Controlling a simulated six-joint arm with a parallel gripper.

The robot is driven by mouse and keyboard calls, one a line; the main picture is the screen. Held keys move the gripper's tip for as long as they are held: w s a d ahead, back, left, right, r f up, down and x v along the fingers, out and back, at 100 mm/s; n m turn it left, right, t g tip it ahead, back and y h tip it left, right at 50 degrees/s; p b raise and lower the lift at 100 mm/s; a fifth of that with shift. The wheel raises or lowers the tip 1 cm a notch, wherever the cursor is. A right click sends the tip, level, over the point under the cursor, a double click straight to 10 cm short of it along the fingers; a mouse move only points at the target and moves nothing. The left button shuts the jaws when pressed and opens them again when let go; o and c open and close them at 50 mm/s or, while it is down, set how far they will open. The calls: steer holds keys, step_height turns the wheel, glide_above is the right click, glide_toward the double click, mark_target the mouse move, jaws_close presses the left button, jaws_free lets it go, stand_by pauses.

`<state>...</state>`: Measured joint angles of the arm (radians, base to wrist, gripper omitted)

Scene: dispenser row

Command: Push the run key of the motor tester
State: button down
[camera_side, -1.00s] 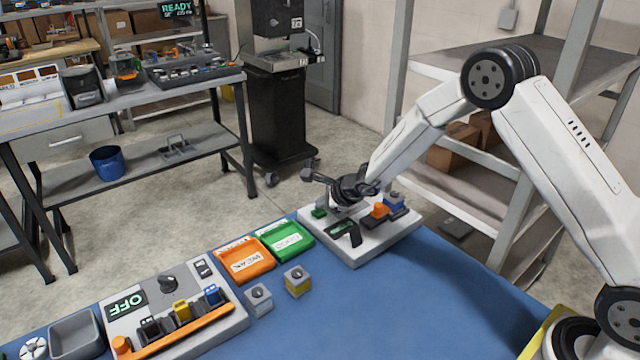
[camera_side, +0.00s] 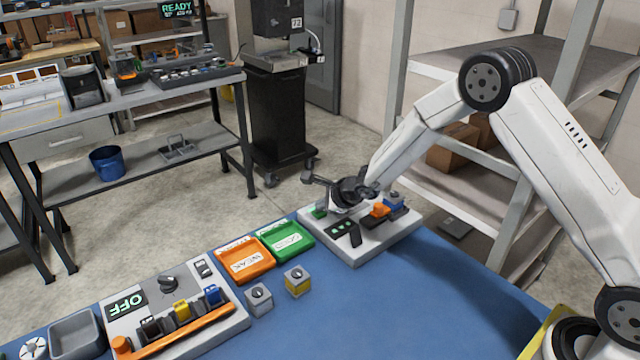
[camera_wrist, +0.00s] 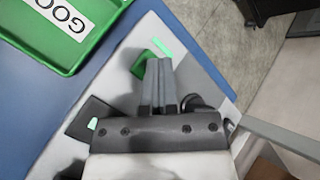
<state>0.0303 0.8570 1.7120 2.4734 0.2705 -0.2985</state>
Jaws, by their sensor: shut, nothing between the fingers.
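A white tester unit (camera_side: 365,248) stands at the far right end of the blue table. It carries a dark display (camera_side: 341,229) with two small green marks and a green key (camera_side: 319,212) at its far left corner. The green key also shows in the wrist view (camera_wrist: 140,66), beside a bright green strip (camera_wrist: 162,47). My gripper (camera_side: 334,208) is shut and empty, pointing down over the unit by the key. In the wrist view the fingertips (camera_wrist: 159,62) overlap the key's right edge; I cannot tell whether they touch it.
Two small cubes and a panel reading OFF (camera_side: 126,305) are farther left. The blue table in front is clear.

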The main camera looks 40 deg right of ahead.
mark_target(322, 214)
steer(key=shift+r, duration=0.95)
steer(key=shift+r, duration=3)
steer(key=shift+s, duration=0.1)
steer(key=s+d+n+g+h, duration=0.1)
steer(key=s+n+g, duration=0.5)
steer(key=s+n, duration=1.8)
steer(key=s+h, duration=0.1)
steer(key=s, duration=0.6)
steer(key=shift+r+n, duration=0.2)
steer(key=shift+n, duration=0.1)
